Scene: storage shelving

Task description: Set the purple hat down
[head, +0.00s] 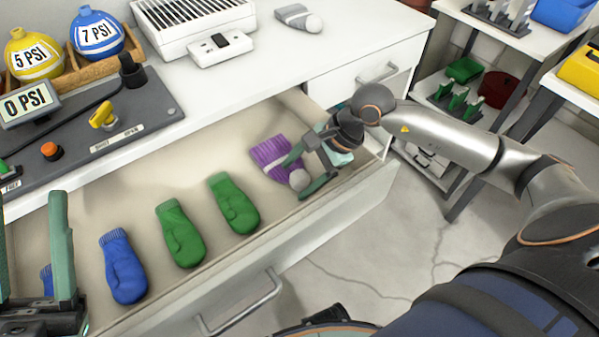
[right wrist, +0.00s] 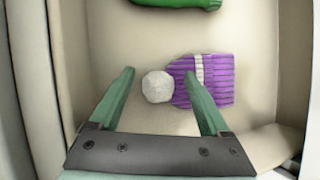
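The purple hat (head: 270,155), with a pale stripe and a whitish pompom, lies in the open drawer (head: 215,150) at its right end. My right gripper (head: 298,178) is open over it. In the right wrist view, the hat (right wrist: 219,80) lies on the drawer floor; the pompom is between the two fingertips (right wrist: 158,72), and the right finger overlaps the hat's near edge. I cannot tell whether the fingers touch it. My left gripper (head: 30,205) is open and empty at the lower left, in front of the drawer's left part.
Green mittens (head: 180,233) and a blue mitten (head: 123,266) lie in the drawer, left of the hat. The drawer's front wall (head: 290,226) stands close to my right gripper. A grey and white hat (head: 298,17) lies on the counter (head: 345,40), with bare counter around it.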

